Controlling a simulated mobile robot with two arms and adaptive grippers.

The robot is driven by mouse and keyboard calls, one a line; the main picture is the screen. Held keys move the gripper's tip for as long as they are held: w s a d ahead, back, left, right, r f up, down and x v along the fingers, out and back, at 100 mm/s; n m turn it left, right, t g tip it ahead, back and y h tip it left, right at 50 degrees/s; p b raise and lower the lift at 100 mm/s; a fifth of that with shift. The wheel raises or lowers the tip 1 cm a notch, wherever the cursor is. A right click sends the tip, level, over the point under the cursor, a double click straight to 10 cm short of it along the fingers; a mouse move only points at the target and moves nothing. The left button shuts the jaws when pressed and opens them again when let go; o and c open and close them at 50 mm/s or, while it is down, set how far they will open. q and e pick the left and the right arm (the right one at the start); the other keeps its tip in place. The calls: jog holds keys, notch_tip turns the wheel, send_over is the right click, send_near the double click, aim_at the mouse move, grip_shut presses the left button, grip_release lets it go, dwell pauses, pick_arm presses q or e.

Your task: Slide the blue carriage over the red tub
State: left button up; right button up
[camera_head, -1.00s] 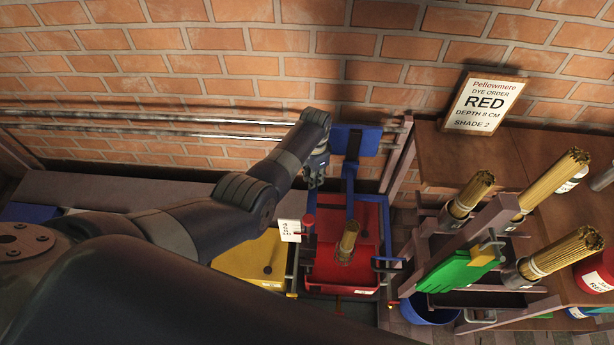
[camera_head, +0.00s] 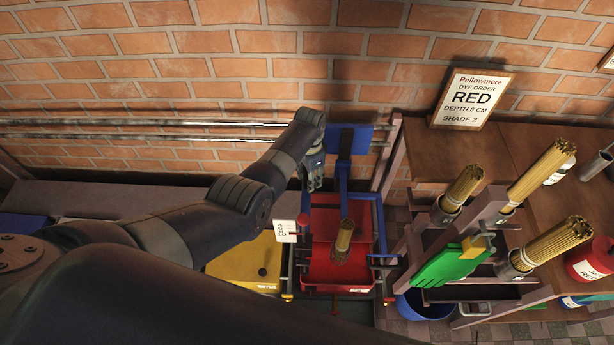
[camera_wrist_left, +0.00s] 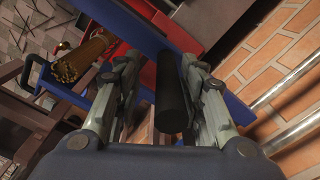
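The blue carriage (camera_head: 343,180) has a blue back plate (camera_head: 349,139) near the wall rails and a frame reaching forward over the red tub (camera_head: 320,275). A stick bundle (camera_head: 343,241) on it stands above the tub's middle. The bundle also shows in the left wrist view (camera_wrist_left: 82,62). My left gripper (camera_head: 313,180) is at the carriage's left side in the head view. In the left wrist view my left gripper (camera_wrist_left: 162,57) has its fingers on either side of a dark upright handle (camera_wrist_left: 171,95), with a visible gap on the left. My right gripper is not in view.
A yellow tub (camera_head: 245,266) stands left of the red tub, with a small card (camera_head: 286,231) between them. A rack with more bundles and a green glove (camera_head: 450,268) is at the right. A sign (camera_head: 472,98) reads RED, depth 8 cm, shade 2. Rails (camera_head: 150,124) run along the wall.

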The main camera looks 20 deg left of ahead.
pick_arm(q)
jog(key=shift+f, duration=0.1)
jog(key=shift+w+a+f, duration=0.1)
jog(key=shift+w, duration=0.05)
jog(key=shift+a+r, duration=0.15)
jog(key=shift+r, duration=0.25)
notch_tip(320, 180, up, 11)
jog(key=shift+r, duration=0.15)
jog(key=shift+d, duration=0.2)
dwell(0.4)
